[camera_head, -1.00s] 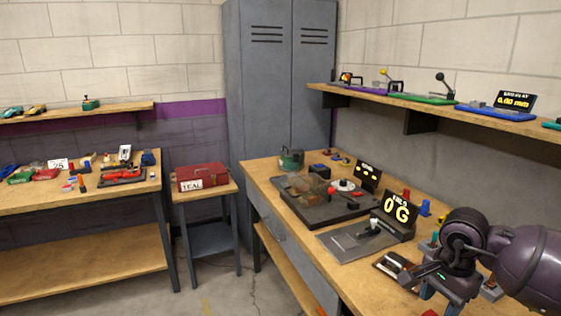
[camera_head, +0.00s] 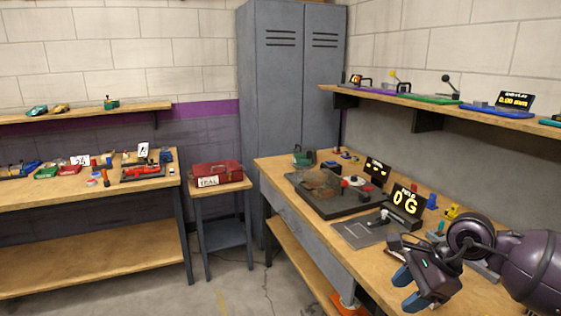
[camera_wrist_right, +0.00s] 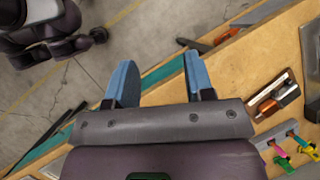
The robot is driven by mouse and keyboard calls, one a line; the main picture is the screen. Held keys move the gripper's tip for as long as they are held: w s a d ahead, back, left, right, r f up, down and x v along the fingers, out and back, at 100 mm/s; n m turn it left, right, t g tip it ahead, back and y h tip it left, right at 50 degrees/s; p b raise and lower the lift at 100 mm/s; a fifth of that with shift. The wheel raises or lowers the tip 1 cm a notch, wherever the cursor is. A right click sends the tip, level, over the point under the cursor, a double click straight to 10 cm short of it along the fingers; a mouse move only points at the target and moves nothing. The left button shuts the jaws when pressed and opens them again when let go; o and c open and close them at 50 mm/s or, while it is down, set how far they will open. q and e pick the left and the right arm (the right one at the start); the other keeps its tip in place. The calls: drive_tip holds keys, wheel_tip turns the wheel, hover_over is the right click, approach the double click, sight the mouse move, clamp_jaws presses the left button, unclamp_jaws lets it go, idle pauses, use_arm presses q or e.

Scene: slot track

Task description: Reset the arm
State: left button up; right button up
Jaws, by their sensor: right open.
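My right gripper (camera_head: 410,289) is at the lower right in the head view, over the front edge of the right workbench (camera_head: 345,262). Its two blue fingers are apart with nothing between them. In the right wrist view the open gripper (camera_wrist_right: 158,84) spans the bench's edge, with bare floor beyond the left finger. My right arm comes in from the right edge of the head view. My left gripper is not in view.
The bench holds a black rig (camera_head: 330,193), a gauge display reading 0 G (camera_head: 407,203) and several small parts. A shelf (camera_head: 440,108) runs above it. A red box (camera_head: 216,172) sits on a small stand. Floor between the benches is clear.

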drive_tip(key=w+a+r+m+t+y, duration=0.2)
drive_tip(key=a+r+m+t+y, duration=0.4)
drive_tip(key=a+r+m+y, duration=0.55)
drive_tip(key=s+d+f+m+t+h, duration=0.2)
drive_tip(key=d+f+m+t+h, duration=0.35)
drive_tip(key=f+m, duration=0.85)
drive_tip(key=s+d+f+m+t+h, duration=0.25)
drive_tip(key=d+f+m+h, duration=0.45)
drive_tip(key=m, duration=1.3)
drive_tip(key=s+d+f+m+g+h, duration=0.1)
drive_tip(key=s+f+m+g+h, duration=0.3)
drive_tip(key=s+f, duration=1.3)
drive_tip(key=s+m, duration=0.3)
drive_tip(key=m, duration=0.1)
drive_tip(key=shift+s+d+f+h, duration=0.2)
drive_tip(key=shift+s+d+h, duration=0.1)
drive_tip(key=shift+d, duration=0.1)
drive_tip(key=shift+c, duration=0.5)
drive_tip(key=shift+d, duration=0.1)
